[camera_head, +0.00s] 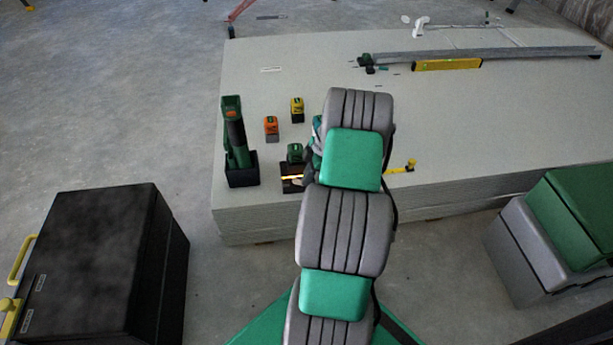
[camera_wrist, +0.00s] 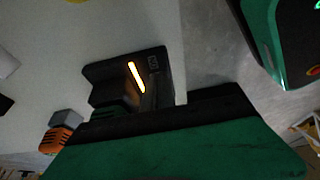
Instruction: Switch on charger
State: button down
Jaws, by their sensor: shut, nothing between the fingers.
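The charger (camera_head: 289,186) is a small black box near the front edge of the panel stack, with a lit yellow strip on it. A green battery pack (camera_head: 294,153) is at its back. In the wrist view the charger (camera_wrist: 108,72) lies ahead of my gripper, its strip glowing orange-yellow, with small markings near its end. My gripper (camera_wrist: 149,101) is shut and empty, its tips close to the charger beside the lit strip. I cannot tell whether they touch it. In the head view my arm mostly hides the gripper.
A cordless tool (camera_head: 236,135) stands in a black holder left of the charger. Orange (camera_head: 271,127) and yellow (camera_head: 297,108) battery packs stand behind. A yellow level (camera_head: 447,65) lies at the back of the panel stack (camera_head: 450,130). A black case (camera_head: 85,260) stands at left.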

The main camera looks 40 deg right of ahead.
jog(key=shift+f, duration=0.1)
jog(key=shift+r+p, duration=0.6)
jog(key=shift+r, duration=0.2)
jog(key=shift+d+r, duration=0.1)
jog(key=shift+r, duration=0.3)
jog(key=s+d+r+p, duration=0.4)
jog(key=d+r+p, duration=0.1)
jog(key=r, duration=0.5)
jog(key=shift+s+d+r, duration=0.3)
jog(key=shift+d, duration=0.4)
